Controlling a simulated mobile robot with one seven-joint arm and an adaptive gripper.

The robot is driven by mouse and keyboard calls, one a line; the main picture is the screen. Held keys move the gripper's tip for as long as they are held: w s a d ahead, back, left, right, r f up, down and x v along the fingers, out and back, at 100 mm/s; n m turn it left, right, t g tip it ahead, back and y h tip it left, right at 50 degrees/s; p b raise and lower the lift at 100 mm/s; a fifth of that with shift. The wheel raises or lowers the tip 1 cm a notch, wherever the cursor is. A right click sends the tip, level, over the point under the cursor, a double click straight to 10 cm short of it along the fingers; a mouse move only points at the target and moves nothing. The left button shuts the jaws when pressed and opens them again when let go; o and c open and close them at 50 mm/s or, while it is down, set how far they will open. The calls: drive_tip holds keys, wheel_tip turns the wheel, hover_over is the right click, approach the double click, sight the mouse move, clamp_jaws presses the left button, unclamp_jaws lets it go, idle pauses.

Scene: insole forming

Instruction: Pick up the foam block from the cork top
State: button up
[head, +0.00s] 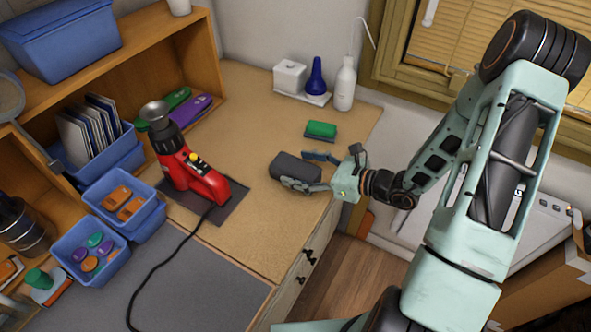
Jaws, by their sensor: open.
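A dark grey block (293,166), which looks like the foam block, lies on the tan cork top (262,118) near its right edge. My gripper (301,171) reaches in from the right, low over the top. Its fingers are open, one on the far side of the block and one along its near side. The block's right end lies between them. I cannot tell whether either finger touches it.
A green-topped block (321,129) lies just behind my gripper. A red heat tool (190,172) stands on a dark mat to the left, its cable running forward. White and blue bottles (316,78) stand at the back. Blue bins (92,262) line the left.

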drive_tip(key=shift+w+a+f, duration=0.2)
drive_tip(key=shift+w+a, duration=0.2)
drive_tip(key=shift+a, duration=0.2)
drive_tip(key=shift+c, duration=0.7)
drive_tip(key=c, duration=1.1)
drive_tip(key=shift+r, duration=0.1)
drive_tip(key=shift+c, duration=0.2)
